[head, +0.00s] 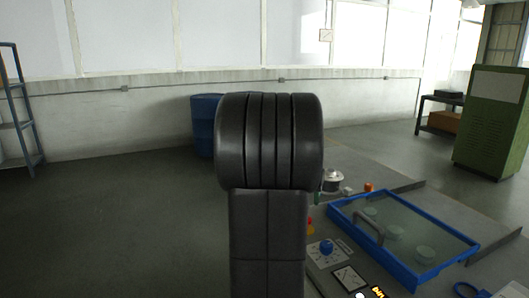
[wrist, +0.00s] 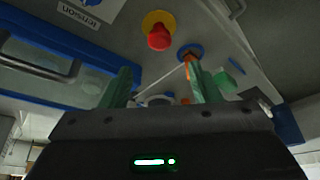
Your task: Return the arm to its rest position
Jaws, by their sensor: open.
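My gripper (wrist: 157,82) shows in the wrist view with its two green fingers apart. I see nothing held between them. In the head view my dark arm (head: 268,160) stands upright in the middle of the picture and the gripper does not show. In the wrist view a red knob on a yellow ring (wrist: 159,36) and a blue ring (wrist: 189,52) with an orange part lie beyond the fingers. The right finger overlaps the orange part in the picture; I cannot tell whether they touch.
A blue-framed tank (head: 401,274) with a clear top and a grey handle is at the right on the grey bench. A control panel with a blue knob (head: 326,247) is beside my arm. A blue drum (head: 205,125) stands behind it. A green cabinet (head: 492,125) is far right. The left floor is clear.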

